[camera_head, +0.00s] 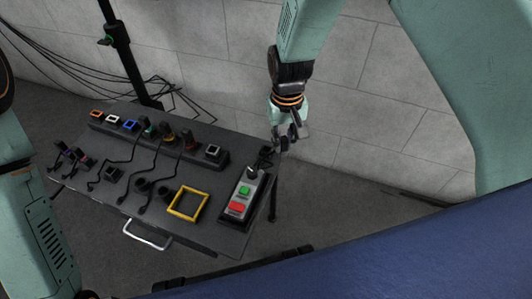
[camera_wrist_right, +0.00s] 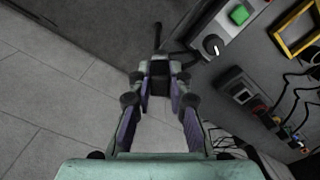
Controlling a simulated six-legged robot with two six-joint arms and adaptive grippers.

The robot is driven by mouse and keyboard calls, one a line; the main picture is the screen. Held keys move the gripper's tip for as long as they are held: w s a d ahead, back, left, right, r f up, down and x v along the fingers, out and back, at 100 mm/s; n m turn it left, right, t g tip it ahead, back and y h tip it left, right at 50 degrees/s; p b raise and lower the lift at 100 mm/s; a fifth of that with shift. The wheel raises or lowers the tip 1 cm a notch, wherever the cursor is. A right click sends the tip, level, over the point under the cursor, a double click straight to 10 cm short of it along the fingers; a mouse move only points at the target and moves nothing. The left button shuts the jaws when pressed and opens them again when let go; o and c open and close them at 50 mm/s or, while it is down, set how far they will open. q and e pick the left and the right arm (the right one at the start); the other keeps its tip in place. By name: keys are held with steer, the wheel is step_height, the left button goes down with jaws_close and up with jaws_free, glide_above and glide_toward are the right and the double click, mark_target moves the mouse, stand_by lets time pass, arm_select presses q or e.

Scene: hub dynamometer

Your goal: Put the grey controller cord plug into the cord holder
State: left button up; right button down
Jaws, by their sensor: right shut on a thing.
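My right gripper (camera_head: 287,140) is just off the right far corner of the table, beside the controller. In the right wrist view, its purple-padded fingers (camera_wrist_right: 160,85) are shut on a small grey and black piece (camera_wrist_right: 158,67), seemingly the grey controller cord plug. A dark cord or stem sticks up beyond it, and a dark strip runs towards the controller. The controller (camera_head: 241,197) has a knob, a green button and a red button; it also shows in the wrist view (camera_wrist_right: 222,32). I cannot tell for sure which part is the cord holder. My left gripper is out of view.
The dark table (camera_head: 95,190) holds a rail of colour-framed sockets (camera_head: 160,135), several black plugs with cords and a yellow square frame (camera_head: 188,204). A silver handle (camera_head: 146,238) is at its front edge. A black stand (camera_head: 128,50) and loose cables are behind. Floor right of the table is clear.

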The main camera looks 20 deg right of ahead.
steer(key=w+a, duration=0.3)
steer(key=a, duration=0.2)
steer(key=shift+w+a, duration=0.15)
steer(key=shift+w, duration=0.15)
stand_by(0.6)
steer(key=shift+w, duration=0.1)
steer(key=shift+w+d+b, duration=0.45)
steer(key=shift+w+d, duration=0.3)
steer(key=shift+w, duration=0.25)
steer(key=shift+w+d+b, duration=0.4)
steer(key=shift+w+d, duration=0.35)
steer(key=shift+w, duration=0.2)
steer(key=shift+f, duration=0.1)
step_height(320, 180, down, 4)
steer(key=shift+r+b, duration=0.1)
steer(key=shift+b, duration=0.6)
